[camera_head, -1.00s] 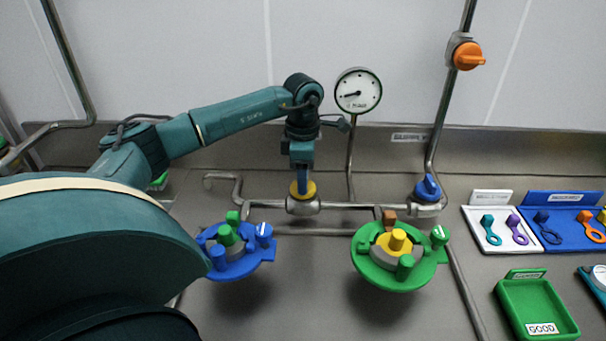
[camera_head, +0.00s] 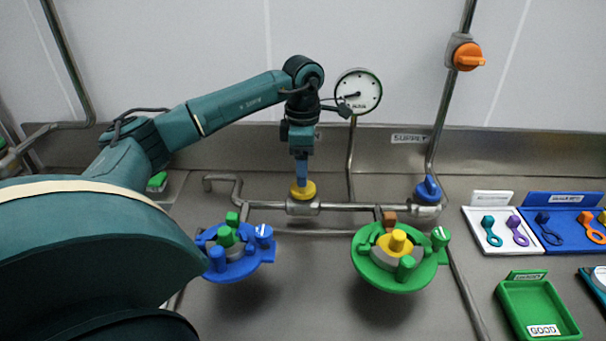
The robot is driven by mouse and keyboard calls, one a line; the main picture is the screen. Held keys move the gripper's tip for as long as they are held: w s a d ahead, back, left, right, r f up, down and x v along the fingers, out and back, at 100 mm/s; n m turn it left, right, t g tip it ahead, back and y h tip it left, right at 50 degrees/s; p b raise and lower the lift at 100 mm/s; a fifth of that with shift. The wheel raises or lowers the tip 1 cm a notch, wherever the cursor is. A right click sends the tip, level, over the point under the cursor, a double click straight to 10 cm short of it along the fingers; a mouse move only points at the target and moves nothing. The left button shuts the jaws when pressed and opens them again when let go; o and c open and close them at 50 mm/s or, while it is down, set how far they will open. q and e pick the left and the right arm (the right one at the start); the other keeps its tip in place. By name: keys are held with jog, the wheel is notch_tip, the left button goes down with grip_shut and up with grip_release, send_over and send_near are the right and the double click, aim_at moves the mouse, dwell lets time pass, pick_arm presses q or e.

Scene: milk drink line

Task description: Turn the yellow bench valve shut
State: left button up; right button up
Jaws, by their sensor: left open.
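The yellow bench valve (camera_head: 303,191) sits on the horizontal steel pipe at the back of the bench. Its round yellow base shows, but the handle's angle is hard to make out. My left gripper (camera_head: 302,178) points straight down right above the valve, its blue-grey fingers ending at or just over the yellow top. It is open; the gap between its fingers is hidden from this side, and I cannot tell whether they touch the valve. My right gripper is not in view.
A blue valve (camera_head: 428,189) is on the same pipe to the right, and an orange valve (camera_head: 467,56) on the upright pipe. A gauge (camera_head: 358,91) stands behind. Blue (camera_head: 256,263) and green (camera_head: 390,281) round fixtures stand in front. A green tray (camera_head: 513,293) is at right.

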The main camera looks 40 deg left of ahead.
pick_arm(q)
notch_tip(320, 180, up, 10)
dwell(0.3)
jog(key=shift+f, duration=0.15)
dwell(0.3)
